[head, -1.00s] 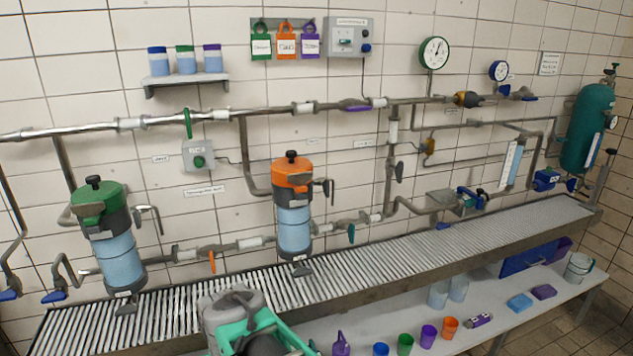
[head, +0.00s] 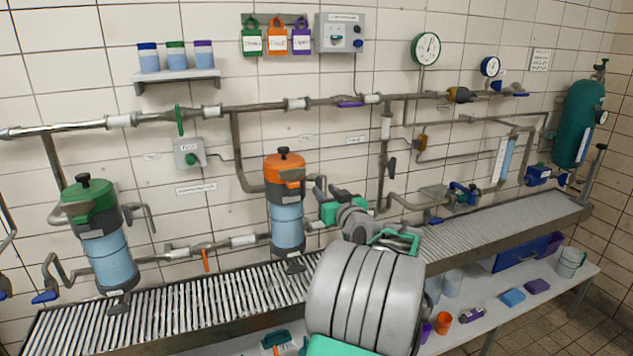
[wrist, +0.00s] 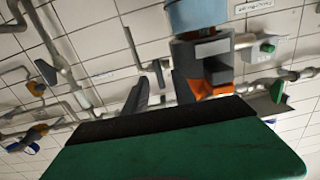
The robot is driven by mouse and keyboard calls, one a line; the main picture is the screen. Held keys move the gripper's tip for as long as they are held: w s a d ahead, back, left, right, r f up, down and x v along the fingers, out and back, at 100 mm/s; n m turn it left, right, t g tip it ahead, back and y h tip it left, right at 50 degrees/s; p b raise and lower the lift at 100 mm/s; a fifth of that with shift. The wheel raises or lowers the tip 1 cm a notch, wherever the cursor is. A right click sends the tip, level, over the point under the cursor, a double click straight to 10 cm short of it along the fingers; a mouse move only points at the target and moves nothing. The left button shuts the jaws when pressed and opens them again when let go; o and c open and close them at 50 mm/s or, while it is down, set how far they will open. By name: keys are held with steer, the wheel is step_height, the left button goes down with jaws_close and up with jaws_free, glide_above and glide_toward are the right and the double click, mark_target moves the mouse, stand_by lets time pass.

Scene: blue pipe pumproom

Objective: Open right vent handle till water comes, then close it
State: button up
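The right filter, with an orange lid (head: 284,162) and clear blue-tinted body (head: 287,222), stands upright on the grated trough in the head view. The vent fitting (head: 321,186) on its right side is partly covered by my gripper (head: 331,206), which is close to it; I cannot tell if they touch. In the wrist view the filter appears upside down, its orange part (wrist: 212,88) beyond my two dark fingers (wrist: 161,92). The fingers stand apart with a gap between them. I cannot make out the handle between them. No flowing water is visible.
The left filter with a green lid (head: 90,195) stands at the left. Pipes with an orange-handled valve (head: 205,260) run along the tiled wall. The grated trough (head: 180,312) runs below, above a lower shelf (head: 500,325) with cups. A teal tank (head: 583,125) is at the far right.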

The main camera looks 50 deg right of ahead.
mark_target(316, 179)
steer(key=shift+w+d+r, duration=0.2)
steer(key=shift+r, duration=0.15)
steer(key=p+x, duration=0.2)
steer(key=x, duration=0.5)
steer(key=shift+w+d, duration=0.1)
steer(key=shift+d, duration=0.05)
steer(key=shift+c, duration=0.3)
jaws_close()
